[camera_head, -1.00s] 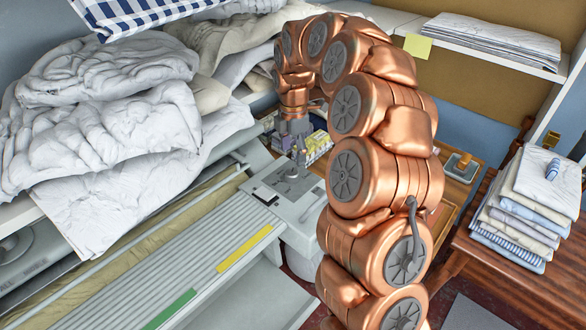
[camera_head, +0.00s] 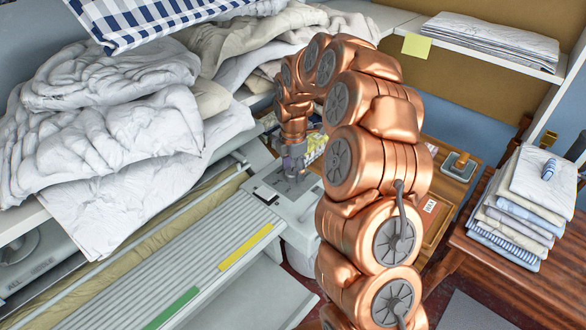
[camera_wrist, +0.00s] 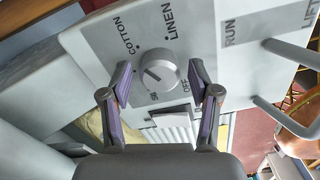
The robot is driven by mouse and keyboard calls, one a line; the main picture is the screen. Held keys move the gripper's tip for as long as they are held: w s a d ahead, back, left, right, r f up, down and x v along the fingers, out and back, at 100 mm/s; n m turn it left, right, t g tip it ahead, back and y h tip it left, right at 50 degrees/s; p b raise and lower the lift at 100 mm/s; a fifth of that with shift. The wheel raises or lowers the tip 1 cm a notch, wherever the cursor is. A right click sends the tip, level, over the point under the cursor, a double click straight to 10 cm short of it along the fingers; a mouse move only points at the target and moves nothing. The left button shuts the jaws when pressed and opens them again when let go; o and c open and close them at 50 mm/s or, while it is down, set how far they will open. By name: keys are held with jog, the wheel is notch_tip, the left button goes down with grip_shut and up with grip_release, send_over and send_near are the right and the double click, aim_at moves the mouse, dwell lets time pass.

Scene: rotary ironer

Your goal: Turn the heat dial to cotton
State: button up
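The heat dial (camera_wrist: 158,70) is a round pale grey knob on the ironer's grey control panel (camera_wrist: 110,40) in the wrist view. COTTON is printed at its upper left, LINEN at its upper right, with OFF and a partly readable label below. A dark line marks the knob, but which end is the pointer is hard to tell. My gripper (camera_wrist: 160,72) is open, with one purple-padded finger on either side of the dial. I cannot tell whether the pads touch it. In the head view my gripper (camera_head: 293,165) is low over the panel and hides the dial.
RUN and LIFT labels (camera_wrist: 233,28) and grey bar handles (camera_wrist: 290,52) lie right of the dial in the wrist view. White linens (camera_head: 110,130) are heaped left of the panel. A folded stack (camera_head: 530,205) stands on the wooden table at right.

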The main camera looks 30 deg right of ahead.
jog(key=c, duration=0.9)
jog(key=shift+c, duration=0.2)
